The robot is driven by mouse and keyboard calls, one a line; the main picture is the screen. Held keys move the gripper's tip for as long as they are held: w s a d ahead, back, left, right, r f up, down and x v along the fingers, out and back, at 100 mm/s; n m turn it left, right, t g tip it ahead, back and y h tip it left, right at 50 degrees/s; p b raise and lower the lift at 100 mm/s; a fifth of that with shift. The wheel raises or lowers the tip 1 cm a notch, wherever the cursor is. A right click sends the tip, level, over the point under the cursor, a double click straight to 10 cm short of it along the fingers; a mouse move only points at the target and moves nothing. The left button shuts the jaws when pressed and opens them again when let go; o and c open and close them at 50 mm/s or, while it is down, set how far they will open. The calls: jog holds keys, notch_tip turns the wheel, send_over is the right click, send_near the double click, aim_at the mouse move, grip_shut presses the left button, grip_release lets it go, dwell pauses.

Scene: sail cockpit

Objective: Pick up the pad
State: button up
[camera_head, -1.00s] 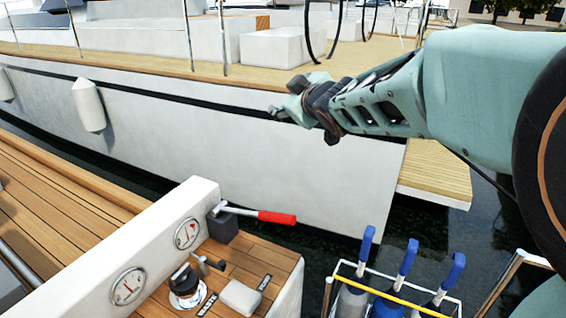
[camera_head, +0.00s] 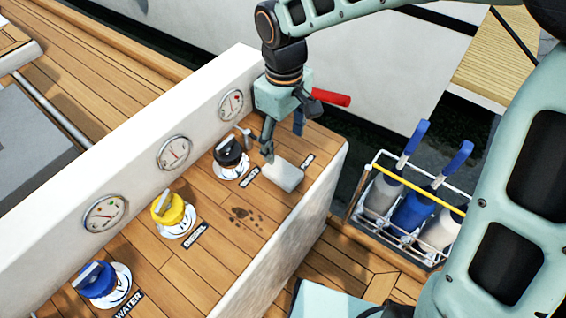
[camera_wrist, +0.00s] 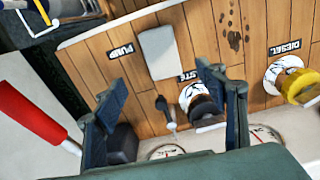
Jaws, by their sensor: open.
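The pad (camera_head: 284,175) is a small pale grey block with rounded edges. It lies flat on the teak shelf, beside the black-capped filler and near the WASTE and PUMP labels. It also shows in the wrist view (camera_wrist: 160,52), top centre, ahead of the fingertips. My gripper (camera_head: 283,142) is over the shelf close to the pad, pointing down, with its fingers spread and nothing between them. In the head view one fingertip appears at the pad's far left corner; I cannot tell whether it touches. In the wrist view my gripper (camera_wrist: 161,85) has one finger on each side of the image.
A red-handled tool (camera_head: 330,97) stands just behind my gripper. The black cap (camera_head: 231,152), yellow cap (camera_head: 167,207) and blue cap (camera_head: 96,280) line the white gauge wall (camera_head: 140,135). A dark stain (camera_head: 246,216) marks bare shelf. A bottle rack (camera_head: 372,226) stands right.

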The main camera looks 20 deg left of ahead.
jog(key=b, duration=0.1)
send_over(283, 171)
notch_tip(283, 171, down, 5)
jog(key=shift+s+d+r, duration=0.1)
jog(key=shift+s, duration=0.05)
jog(key=shift+w+a+f+b, duration=0.1)
jog(key=shift+f+b, duration=0.25)
jog(key=shift+f, duration=1.2)
jog(key=shift+w+a+f+b, duration=0.1)
jog(key=shift+f+b, duration=0.2)
jog(key=shift+f, duration=1.2)
jog(key=shift+c, duration=0.3)
jog(key=c, duration=1.1)
